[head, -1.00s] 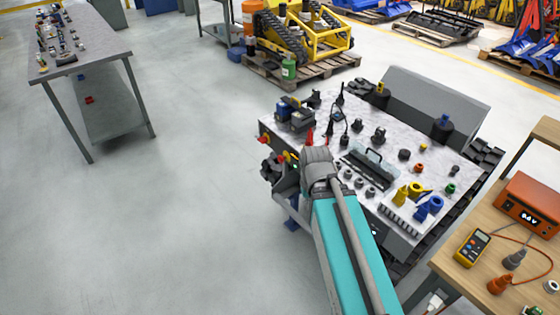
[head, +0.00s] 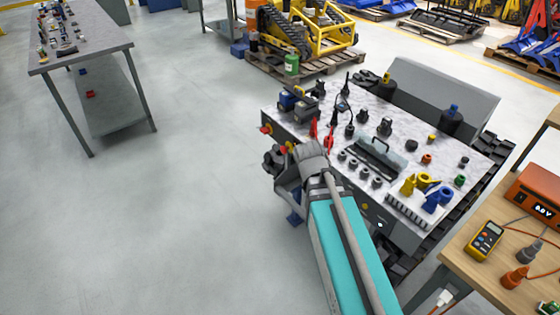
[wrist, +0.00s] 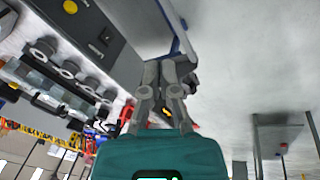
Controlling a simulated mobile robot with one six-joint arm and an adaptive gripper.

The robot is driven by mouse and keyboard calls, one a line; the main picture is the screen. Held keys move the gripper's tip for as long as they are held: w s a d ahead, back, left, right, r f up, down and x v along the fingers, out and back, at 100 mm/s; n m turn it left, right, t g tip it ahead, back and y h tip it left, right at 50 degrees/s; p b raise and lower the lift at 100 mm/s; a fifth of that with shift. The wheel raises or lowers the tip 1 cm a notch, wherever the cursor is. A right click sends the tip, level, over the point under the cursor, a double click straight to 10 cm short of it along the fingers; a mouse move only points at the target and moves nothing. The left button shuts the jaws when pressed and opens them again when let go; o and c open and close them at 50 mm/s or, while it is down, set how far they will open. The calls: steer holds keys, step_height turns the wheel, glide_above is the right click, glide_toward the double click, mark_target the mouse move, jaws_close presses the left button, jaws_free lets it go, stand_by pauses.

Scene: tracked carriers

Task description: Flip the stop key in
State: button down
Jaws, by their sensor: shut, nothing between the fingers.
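The tracked carrier's work deck (head: 350,95) stands right of centre in the head view. On its front side are a red part (head: 266,130) at the left end and a yellow part with red (head: 291,147) just above my gripper. I cannot tell which of these is the stop key. My gripper (head: 273,157) is close to this side, and my arm hides part of it. In the wrist view my gripper (wrist: 165,68) is shut and empty, its fingertips together beside the grey panel (wrist: 120,20). That panel has a yellow round button (wrist: 70,7) and a black switch (wrist: 106,36).
Two red upright pieces (head: 329,138) stand on the deck near its front edge. A wooden bench (head: 520,255) with an orange meter box is at the right. A grey table (head: 85,45) is at the far left. The floor (head: 180,200) between is clear.

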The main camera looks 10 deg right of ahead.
steer(key=w+f+n+t+h+b, duration=0.6)
steer(key=w+f+b, duration=0.4)
steer(key=w+b, duration=0.65)
steer(key=w+a+f+n+t+y+b, duration=0.2)
steer(key=w+a+f+n+t+b, duration=0.1)
steer(key=a+b, duration=0.3)
steer(key=w+a+f+n+t+y+b, duration=0.2)
steer(key=w+a+f+n+t+b, duration=0.2)
steer(key=b, duration=0.7)
steer(key=w+a+n+t, duration=0.1)
steer(key=a+t, duration=0.1)
steer(key=a, duration=0.1)
steer(key=shift+w+t, duration=0.3)
steer(key=shift+w, duration=0.05)
steer(key=shift+f, duration=0.1)
glide_toward(281, 149)
steer(key=w+a, duration=0.2)
steer(key=w, duration=0.3)
steer(key=shift+w+d+f, duration=0.1)
steer(key=shift+w+d, duration=0.2)
steer(key=shift+d, duration=0.3)
steer(key=shift+w+d+f, duration=0.1)
steer(key=shift+w+d, duration=0.15)
steer(key=shift+d, duration=0.35)
steer(key=shift+w+d, duration=0.3)
steer(key=shift+d, duration=0.3)
